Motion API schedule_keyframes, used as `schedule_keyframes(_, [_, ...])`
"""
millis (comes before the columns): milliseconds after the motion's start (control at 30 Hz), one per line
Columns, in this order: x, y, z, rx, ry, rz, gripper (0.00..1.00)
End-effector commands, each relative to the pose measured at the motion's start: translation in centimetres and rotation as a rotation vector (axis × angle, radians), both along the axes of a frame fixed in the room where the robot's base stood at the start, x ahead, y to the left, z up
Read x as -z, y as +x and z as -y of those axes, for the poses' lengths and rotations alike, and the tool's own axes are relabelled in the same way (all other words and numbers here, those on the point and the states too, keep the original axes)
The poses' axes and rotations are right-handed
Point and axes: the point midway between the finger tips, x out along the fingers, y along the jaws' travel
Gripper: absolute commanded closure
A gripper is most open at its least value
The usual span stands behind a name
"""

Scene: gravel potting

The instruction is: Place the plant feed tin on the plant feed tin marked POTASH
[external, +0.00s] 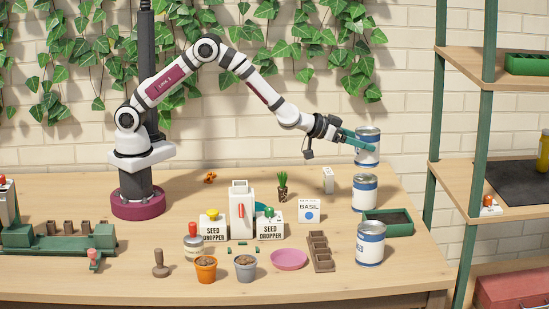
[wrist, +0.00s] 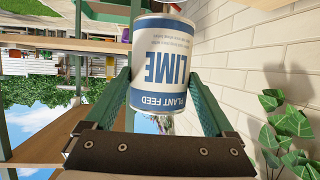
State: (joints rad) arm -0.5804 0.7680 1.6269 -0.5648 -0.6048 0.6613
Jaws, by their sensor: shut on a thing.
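My gripper (external: 361,142) is shut on a plant feed tin (external: 368,152), white and blue with a silver lid. In the wrist view the tin (wrist: 168,62) sits between the two green fingers and reads PLANT FEED LIME upside down. In the external view it is upright in the air, with a small gap below it in the picture. Under it in the picture is a second such tin (external: 365,194), standing on the bench. A third tin (external: 370,245) stands nearer the front. The labels of these two are too small to read, so I cannot tell which is POTASH.
A green tray (external: 401,229) of dark soil stands right beside the bench tins. A BASIL box (external: 309,209), a brown seed tray (external: 321,253) and a pink saucer (external: 289,261) are to the left. A shelf unit (external: 465,175) rises at the right.

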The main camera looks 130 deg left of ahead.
Motion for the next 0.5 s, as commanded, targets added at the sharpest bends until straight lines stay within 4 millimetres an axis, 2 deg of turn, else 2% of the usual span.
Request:
schedule_keyframes(100, [2.3,0.0,-0.2,0.0,-0.002,-0.003,1.0])
schedule_keyframes(200, [3.8,0.0,-0.2,0.001,-0.001,0.0,1.0])
schedule_keyframes(500, [4.1,0.0,-0.2,0.001,0.001,0.001,1.0])
